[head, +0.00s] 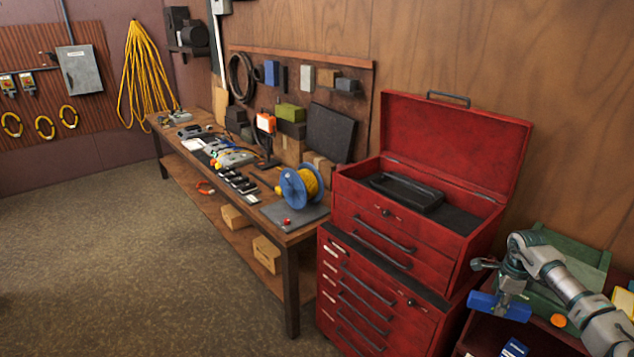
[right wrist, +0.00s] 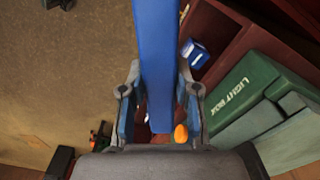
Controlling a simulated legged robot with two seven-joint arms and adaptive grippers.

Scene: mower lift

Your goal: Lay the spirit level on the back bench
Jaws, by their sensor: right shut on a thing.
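The spirit level is a blue bar (head: 500,306); in the right wrist view it is a long blue bar (right wrist: 157,60) running up from between my fingers. My right gripper (head: 498,290) is shut on it, at the lower right of the head view, above a dark red shelf unit. In the right wrist view the fingers of my right gripper (right wrist: 160,100) stand on both sides of the bar. A long wooden bench (head: 288,241) stands along the wall, left of the red tool chest and apart from the level. My left gripper is not in view.
A red tool chest (head: 375,285) with its lid raised stands between bench and gripper. The bench carries a blue cable reel (head: 291,190), a grey plate and many small tools. A green box (head: 590,262) sits beside my right arm. Open floor (head: 130,250) lies left.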

